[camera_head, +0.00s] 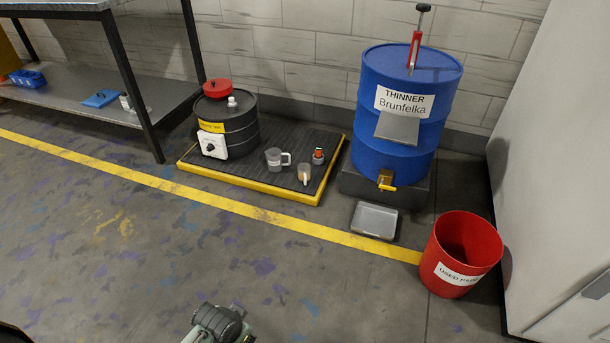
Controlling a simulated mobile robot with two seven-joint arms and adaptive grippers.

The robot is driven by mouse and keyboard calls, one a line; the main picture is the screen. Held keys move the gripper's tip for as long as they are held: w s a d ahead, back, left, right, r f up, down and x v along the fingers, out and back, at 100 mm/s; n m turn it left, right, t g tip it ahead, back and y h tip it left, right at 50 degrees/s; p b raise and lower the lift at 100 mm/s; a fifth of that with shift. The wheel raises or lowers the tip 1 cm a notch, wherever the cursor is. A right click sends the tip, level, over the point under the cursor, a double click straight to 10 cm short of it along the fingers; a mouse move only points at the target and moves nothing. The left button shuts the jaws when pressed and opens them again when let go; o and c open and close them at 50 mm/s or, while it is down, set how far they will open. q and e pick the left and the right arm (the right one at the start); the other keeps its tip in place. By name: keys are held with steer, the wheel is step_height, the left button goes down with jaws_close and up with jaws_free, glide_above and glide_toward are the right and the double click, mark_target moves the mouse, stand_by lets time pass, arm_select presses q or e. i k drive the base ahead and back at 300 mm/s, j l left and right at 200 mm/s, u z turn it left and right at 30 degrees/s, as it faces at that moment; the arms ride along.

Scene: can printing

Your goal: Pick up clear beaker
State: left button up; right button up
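A clear, greyish beaker (274,160) with a handle on its right side stands upright on the black, yellow-edged platform (255,178), near its front. A smaller cup (304,173) with something orange-brown showing at its front stands just to its right. Part of one of my arms shows at the bottom edge, well below the platform and apart from everything on it. I cannot see fingertips of either gripper.
A small red-topped bottle (318,156) stands to the right. A blue thinner drum (395,138), a grey tray (374,218) and a red bin (450,275) are further right. The floor in front is clear.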

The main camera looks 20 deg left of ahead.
mark_target(304, 169)
steer(key=i+j+z, duration=0.1)
steer(key=j, duration=0.2)
steer(key=i+j+z, duration=0.15)
steer(key=j, duration=0.2)
steer(key=i+j+z, duration=0.1)
steer(key=j, duration=0.25)
steer(key=i+j+z, duration=0.15)
steer(key=j, duration=0.2)
